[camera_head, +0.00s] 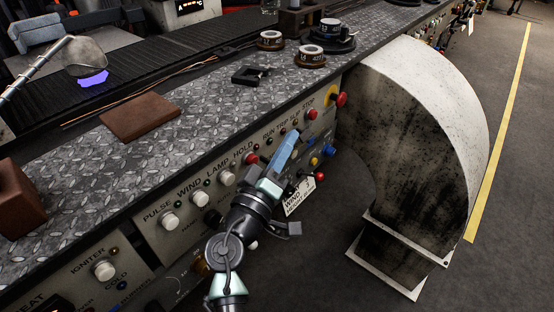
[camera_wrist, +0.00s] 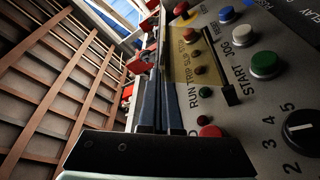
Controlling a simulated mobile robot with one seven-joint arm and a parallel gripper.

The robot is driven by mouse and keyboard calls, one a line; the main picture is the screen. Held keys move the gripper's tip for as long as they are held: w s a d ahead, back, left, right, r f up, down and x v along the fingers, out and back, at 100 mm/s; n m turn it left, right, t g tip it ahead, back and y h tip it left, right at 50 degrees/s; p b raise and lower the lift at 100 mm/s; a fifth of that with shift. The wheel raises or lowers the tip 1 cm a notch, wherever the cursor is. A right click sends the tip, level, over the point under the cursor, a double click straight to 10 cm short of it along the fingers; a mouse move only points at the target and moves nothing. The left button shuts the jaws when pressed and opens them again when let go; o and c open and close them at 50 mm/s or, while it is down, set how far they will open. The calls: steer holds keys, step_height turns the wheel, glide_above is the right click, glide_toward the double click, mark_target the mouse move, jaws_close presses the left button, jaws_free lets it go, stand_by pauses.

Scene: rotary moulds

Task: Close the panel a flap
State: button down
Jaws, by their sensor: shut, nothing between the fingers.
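My gripper (camera_head: 290,139) is shut and empty, with its blue fingers in front of the grey control panel (camera_head: 187,238), near the RUN, TRIP, SUS and STOP labels. In the wrist view the closed dark fingers (camera_wrist: 158,82) lie close beside the panel face. There, an amber-tinted area with a dark strip along one edge, possibly the flap (camera_wrist: 186,68), spans several small buttons beside the fingers. I cannot tell how far it stands open, or whether the fingers touch it. In the head view my gripper hides part of the panel and I cannot make out the flap.
Knobs and buttons, including a red stop button (camera_head: 340,99), stick out from the panel. A white tag (camera_head: 299,198) hangs by my gripper. The diamond-plate ledge (camera_head: 195,105) above carries a brown slab (camera_head: 141,117). A large curved duct (camera_head: 425,130) stands at right; floor beyond is clear.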

steer(key=shift+x, duration=1.1)
steer(key=shift+s+d+f+m+b, duration=0.2)
steer(key=shift+m+b, duration=0.4)
steer(key=shift+b, duration=0.85)
steer(key=m+b, duration=0.1)
steer(key=b, duration=0.1)
steer(key=f+m+h+b, duration=0.1)
steer(key=b, duration=0.2)
steer(key=shift+s+d+f, duration=0.2)
steer(key=shift+s+d, duration=0.05)
steer(key=shift+d, duration=0.1)
step_height(320, 180, down, 10)
steer(key=d+m+g+h+b, duration=0.1)
steer(key=m+h+b, duration=0.4)
steer(key=b, duration=2.4)
steer(key=shift+s+m+g, duration=0.4)
steer(key=shift+m, duration=2.9)
